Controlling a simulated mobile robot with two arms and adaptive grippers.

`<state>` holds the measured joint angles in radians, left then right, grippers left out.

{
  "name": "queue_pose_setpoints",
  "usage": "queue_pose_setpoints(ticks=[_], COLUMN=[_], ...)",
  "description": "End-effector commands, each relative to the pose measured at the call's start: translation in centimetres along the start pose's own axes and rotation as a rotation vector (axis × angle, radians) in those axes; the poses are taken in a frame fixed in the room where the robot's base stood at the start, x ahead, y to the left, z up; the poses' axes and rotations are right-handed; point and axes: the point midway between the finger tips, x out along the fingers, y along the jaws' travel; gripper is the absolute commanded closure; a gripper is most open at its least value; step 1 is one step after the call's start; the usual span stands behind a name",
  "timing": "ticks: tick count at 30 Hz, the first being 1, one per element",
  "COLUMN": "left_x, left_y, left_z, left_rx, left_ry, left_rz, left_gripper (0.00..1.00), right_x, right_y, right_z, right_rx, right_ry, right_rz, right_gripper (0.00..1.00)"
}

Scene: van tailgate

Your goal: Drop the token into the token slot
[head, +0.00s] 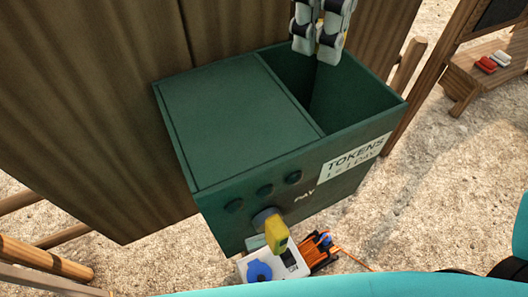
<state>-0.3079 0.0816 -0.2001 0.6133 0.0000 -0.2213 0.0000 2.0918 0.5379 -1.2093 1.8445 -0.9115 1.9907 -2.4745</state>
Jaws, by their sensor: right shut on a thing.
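A green box (235,118) stands against a brown ribbed wall. Its left part has a flat lid, and its right part is an open compartment (345,97). A white label reading "TOKENS" (352,158) is on the front below the compartment. My right gripper (316,48) points down over the back of this compartment. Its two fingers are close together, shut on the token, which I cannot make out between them. No separate narrow slot can be made out. My left gripper is out of view.
Below are a white unit with a blue cap (258,271) and an orange cable coil (320,252). A wooden bench (490,72) stands at right.

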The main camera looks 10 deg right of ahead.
Motion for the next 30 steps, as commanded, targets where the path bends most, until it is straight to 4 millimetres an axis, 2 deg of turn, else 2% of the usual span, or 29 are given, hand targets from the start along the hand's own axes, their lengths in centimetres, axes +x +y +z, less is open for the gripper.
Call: queue_pose_setpoints(ticks=[6,12,17,18,24,30], left_x=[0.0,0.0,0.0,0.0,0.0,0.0], left_y=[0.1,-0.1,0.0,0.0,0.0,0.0], left_z=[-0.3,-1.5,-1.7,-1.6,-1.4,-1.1], left_rx=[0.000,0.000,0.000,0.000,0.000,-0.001], left_ry=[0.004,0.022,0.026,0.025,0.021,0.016], left_rz=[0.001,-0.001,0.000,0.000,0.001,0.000], left_gripper=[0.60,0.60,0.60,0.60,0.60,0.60], right_x=[1.9,2.4,2.4,2.4,2.4,2.4], right_y=[0.0,0.0,0.0,0.0,0.0,0.0], right_z=[0.0,0.0,0.0,0.0,0.0,0.0], right_rx=[0.002,0.001,0.001,0.001,0.001,0.001], right_ry=[0.000,0.001,0.001,0.001,0.001,0.001], right_rz=[0.001,0.001,0.001,0.001,0.001,0.001], right_gripper=[0.79,0.79,0.79,0.59,0.34,0.34])
